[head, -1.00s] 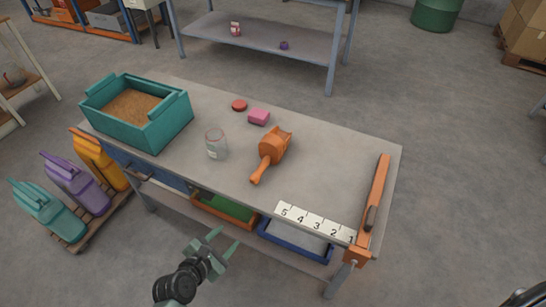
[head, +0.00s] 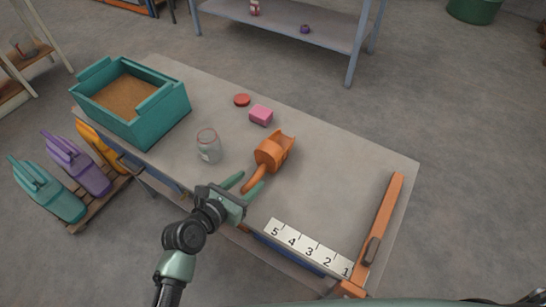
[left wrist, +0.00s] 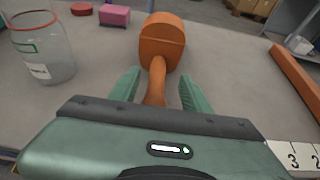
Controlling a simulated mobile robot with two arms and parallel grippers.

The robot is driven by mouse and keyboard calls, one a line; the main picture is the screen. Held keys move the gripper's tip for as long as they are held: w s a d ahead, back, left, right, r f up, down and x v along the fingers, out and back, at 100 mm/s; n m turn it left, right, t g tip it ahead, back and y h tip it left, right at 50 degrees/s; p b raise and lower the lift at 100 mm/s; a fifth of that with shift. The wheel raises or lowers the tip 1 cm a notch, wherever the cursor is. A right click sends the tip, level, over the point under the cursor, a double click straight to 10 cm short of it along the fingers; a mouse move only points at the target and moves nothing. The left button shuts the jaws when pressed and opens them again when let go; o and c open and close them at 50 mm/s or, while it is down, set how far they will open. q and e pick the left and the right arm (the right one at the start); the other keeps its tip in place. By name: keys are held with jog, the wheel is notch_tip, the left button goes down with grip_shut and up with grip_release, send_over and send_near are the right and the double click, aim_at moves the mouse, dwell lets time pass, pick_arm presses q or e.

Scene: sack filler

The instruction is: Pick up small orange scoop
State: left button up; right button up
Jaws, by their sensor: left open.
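The small orange scoop (head: 270,154) lies on the grey workbench, its handle pointing toward the front edge. In the left wrist view the scoop (left wrist: 161,44) is straight ahead, its handle running down between the two green fingers. My left gripper (head: 243,185) is open at the handle's end, with one finger on each side of it and a visible gap to each. The lowest end of the handle is hidden behind the gripper body in the left wrist view. My right gripper is not in view.
A glass jar (head: 208,146) stands left of the scoop. A pink block (head: 261,115) and a red disc (head: 242,100) lie behind it. A teal bin (head: 150,120) of brown grain is at the left. An orange bar (head: 385,220) and number strip (head: 305,249) are at the right.

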aim_at(254, 177)
pick_arm(q)
jog(key=x, duration=0.6)
jog(key=shift+w+f, duration=0.25)
jog(key=shift+f, duration=0.1)
grip_shut()
